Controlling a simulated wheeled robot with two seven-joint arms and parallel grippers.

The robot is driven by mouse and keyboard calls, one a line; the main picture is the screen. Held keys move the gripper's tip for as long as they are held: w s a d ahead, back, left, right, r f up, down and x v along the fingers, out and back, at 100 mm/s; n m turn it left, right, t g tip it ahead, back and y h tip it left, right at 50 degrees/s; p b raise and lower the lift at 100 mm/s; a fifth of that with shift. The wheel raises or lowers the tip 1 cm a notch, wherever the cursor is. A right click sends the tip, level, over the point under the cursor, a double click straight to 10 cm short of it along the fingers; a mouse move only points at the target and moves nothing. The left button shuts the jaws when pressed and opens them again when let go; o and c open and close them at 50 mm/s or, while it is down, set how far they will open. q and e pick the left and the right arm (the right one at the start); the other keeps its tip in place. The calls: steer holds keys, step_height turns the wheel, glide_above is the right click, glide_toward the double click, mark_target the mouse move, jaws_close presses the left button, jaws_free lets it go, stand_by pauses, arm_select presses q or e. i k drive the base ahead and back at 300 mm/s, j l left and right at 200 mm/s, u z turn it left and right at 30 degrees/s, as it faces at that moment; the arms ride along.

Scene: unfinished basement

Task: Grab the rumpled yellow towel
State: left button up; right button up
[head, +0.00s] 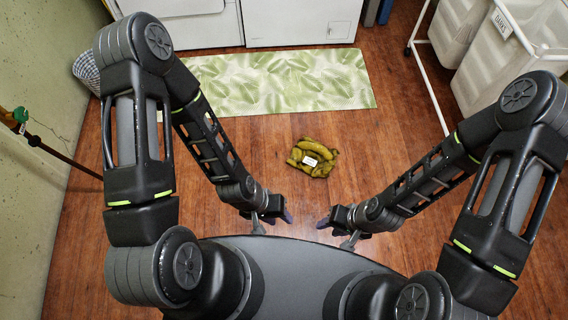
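The rumpled yellow towel (316,168) lies in a heap on the wooden floor, in the middle of the head view, with a small white label on top. It is in front of my base and just short of the leaf-patterned mat. My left gripper (272,224) is to the left of the towel and nearer to me. My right gripper (338,232) is nearer to me too, slightly right of the towel. Neither gripper touches the towel. Both are small and seen from above, so the gap between their fingers is not clear.
A green leaf-patterned mat (290,85) lies beyond the towel, before white appliances (300,22). White laundry bins (510,60) on a wheeled frame stand at the right. A checked basket (88,72) and a thin pole (60,155) are at the left. The floor around the towel is clear.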

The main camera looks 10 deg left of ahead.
mark_target(310, 155)
steer(key=i+l+z, duration=0.15)
steer(key=i+l, duration=1.15)
